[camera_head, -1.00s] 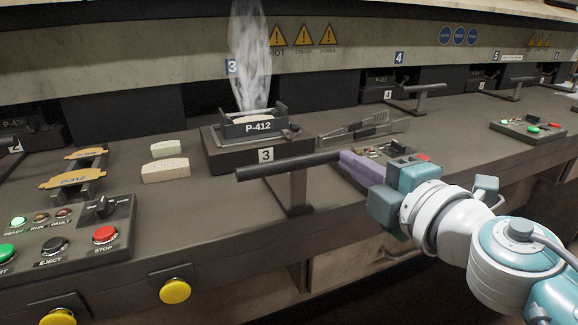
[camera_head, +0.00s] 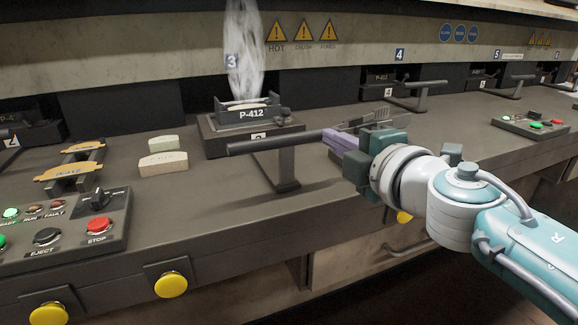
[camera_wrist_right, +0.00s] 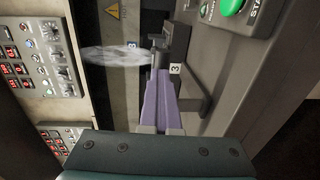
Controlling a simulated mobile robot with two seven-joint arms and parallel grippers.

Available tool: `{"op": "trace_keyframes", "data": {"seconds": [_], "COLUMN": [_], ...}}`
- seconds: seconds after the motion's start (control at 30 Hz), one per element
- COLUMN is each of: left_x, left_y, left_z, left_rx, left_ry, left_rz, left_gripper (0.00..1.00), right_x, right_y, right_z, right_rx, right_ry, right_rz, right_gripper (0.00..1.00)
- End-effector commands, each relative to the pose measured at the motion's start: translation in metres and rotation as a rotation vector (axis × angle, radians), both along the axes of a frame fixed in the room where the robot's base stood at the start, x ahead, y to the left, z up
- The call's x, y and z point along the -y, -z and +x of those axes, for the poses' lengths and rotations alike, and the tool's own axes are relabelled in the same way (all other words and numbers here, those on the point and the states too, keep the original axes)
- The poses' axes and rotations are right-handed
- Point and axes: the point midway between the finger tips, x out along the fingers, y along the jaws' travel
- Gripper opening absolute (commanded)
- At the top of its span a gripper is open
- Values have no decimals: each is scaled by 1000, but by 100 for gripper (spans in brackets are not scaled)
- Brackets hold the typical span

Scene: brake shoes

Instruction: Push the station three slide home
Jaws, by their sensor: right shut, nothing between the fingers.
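The station three slide is a dark carriage (camera_head: 222,146) under a P-412 fixture (camera_head: 252,115), with a pale piece in its top. Its black bar handle (camera_head: 262,145) stands in front on a post (camera_head: 287,172), and the bar hides most of the carriage's number plate. My right gripper (camera_head: 330,138) has purple fingers, shut and empty, at the bar's right end. I cannot tell for sure whether they touch it. In the right wrist view the fingers (camera_wrist_right: 160,80) point at the carriage beside the 3 plate (camera_wrist_right: 175,69). My left gripper is not in view.
Steam (camera_head: 245,50) rises over the fixture. Two pale brake shoes (camera_head: 163,163) lie left of the slide. A button panel (camera_head: 65,232) is at the left, and tongs (camera_head: 365,119) lie behind my right gripper. A yellow button (camera_head: 171,285) is on the bench front.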

Motion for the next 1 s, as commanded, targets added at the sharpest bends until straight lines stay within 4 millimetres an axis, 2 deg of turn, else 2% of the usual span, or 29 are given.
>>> {"op": "trace_keyframes", "data": {"seconds": [0.7,1.0], "left_x": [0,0], "left_y": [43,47], "left_z": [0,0], "left_rx": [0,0], "left_ry": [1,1], "left_rz": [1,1], "left_gripper": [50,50], "right_x": [-17,-20], "right_y": [3,0], "right_z": [48,54], "right_rx": [1,0], "right_ry": [0,0], "right_rz": [0,-1], "right_gripper": [0,0]}}
